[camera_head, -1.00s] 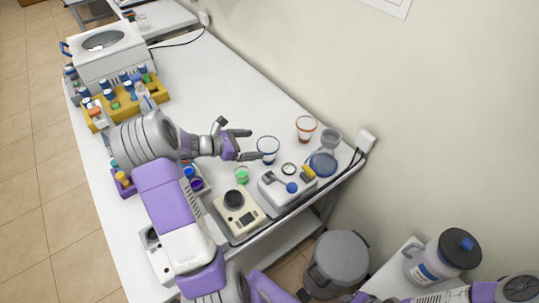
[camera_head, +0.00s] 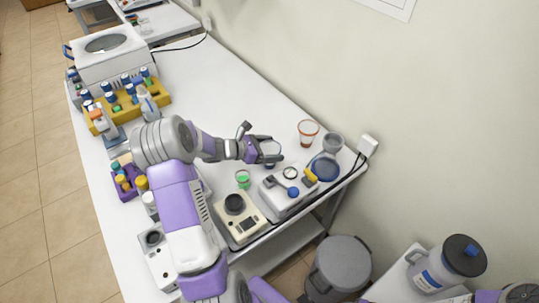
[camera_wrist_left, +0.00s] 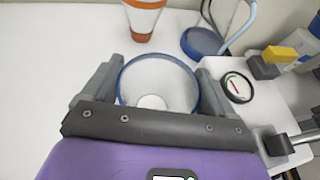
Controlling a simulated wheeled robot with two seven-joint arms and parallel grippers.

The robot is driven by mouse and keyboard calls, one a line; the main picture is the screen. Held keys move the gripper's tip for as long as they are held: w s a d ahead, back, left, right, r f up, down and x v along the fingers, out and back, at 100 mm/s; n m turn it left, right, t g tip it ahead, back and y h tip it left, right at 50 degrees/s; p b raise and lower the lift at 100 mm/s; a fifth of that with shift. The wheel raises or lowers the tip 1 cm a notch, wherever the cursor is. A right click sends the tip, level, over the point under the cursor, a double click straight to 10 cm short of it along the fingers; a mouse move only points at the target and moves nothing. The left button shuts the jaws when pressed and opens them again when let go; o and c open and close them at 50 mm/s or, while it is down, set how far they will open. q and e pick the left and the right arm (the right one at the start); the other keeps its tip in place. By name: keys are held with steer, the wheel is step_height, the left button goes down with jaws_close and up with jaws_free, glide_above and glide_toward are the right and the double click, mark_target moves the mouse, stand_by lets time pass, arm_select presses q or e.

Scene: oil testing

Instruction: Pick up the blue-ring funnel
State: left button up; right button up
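The blue-ring funnel (camera_head: 273,147) is a clear cup with a blue rim near the right side of the white table. In the left wrist view its blue ring (camera_wrist_left: 158,62) lies between the two fingers. My left gripper (camera_head: 268,150) is around it, one finger on each side. The fingers are spread and very close to the ring; whether they touch it is hard to see. In the head view the gripper hides part of the funnel. My right gripper is out of view.
An orange-ring cup (camera_head: 307,132) stands just beyond the funnel. A flask on a blue base (camera_head: 325,168), a white device (camera_head: 288,188), a green-filled cup (camera_head: 243,179) and a beige scale (camera_head: 238,218) stand close by. The table's middle is clear.

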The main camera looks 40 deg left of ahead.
arm_select(q)
steer(key=c, duration=0.4)
steer(key=shift+o, duration=0.2)
step_height(320, 180, up, 10)
steer(key=shift+f+p, duration=0.1)
steer(key=shift+p, duration=1.1)
steer(key=w+d+r+m+g+h+p, duration=0.1)
steer(key=w+d+r+m+h+p, duration=0.1)
steer(key=w+d+r+p, duration=0.45)
steer(key=w+d+r+m+g+h+p, duration=0.2)
steer(key=w+d+r, duration=0.2)
steer(key=d+r, duration=0.55)
steer(key=f, duration=0.3)
steer(key=d+f+b, duration=0.1)
steer(key=f, duration=0.7)
steer(key=shift+s+d, duration=0.1)
steer(key=shift+d, duration=0.2)
